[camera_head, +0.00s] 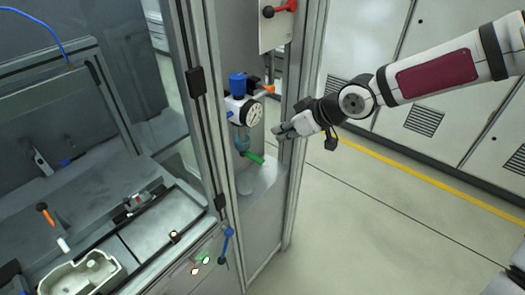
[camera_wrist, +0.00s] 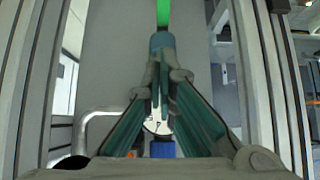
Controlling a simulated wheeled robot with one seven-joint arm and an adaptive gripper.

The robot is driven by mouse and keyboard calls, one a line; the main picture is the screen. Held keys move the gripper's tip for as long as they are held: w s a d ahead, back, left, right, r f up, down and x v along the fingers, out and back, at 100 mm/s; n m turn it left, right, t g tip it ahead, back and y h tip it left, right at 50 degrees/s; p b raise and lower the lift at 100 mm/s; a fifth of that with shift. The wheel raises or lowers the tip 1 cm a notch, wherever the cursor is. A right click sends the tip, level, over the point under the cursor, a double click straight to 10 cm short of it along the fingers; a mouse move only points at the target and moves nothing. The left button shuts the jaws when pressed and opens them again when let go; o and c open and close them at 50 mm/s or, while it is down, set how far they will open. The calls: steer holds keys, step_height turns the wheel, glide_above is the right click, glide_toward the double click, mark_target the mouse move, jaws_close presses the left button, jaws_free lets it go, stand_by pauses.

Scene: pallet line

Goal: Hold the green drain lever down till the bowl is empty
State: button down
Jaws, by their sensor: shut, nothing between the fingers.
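The green drain lever (camera_head: 254,157) sticks out to the right below the teal bowl (camera_head: 242,143) of the filter unit, in the head view. In the wrist view the lever (camera_wrist: 163,12) is at the top edge and the bowl (camera_wrist: 161,41) just below it, partly hidden by my fingers. My gripper (camera_head: 279,131) is shut and empty, to the right of the bowl and above the lever. It appears apart from the lever in the head view. In the wrist view my fingertips (camera_wrist: 160,72) overlap the bowl. The bowl's liquid level cannot be made out.
A round gauge (camera_head: 253,114) and a blue knob (camera_head: 238,83) sit above the bowl. An orange handle (camera_head: 268,89) is beside them. A red lever (camera_head: 280,9) is higher up. Frame posts (camera_head: 300,130) flank the niche. The floor (camera_head: 370,235) at right is clear.

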steer(key=b, duration=0.2)
glide_above(262, 161)
steer(key=f, duration=0.7)
steer(key=shift+w, duration=0.2)
step_height(262, 161, down, 3)
steer(key=shift+s+r, duration=0.1)
steer(key=shift+r, duration=0.05)
steer(key=shift+f, duration=0.55)
steer(key=shift+d+f, duration=0.1)
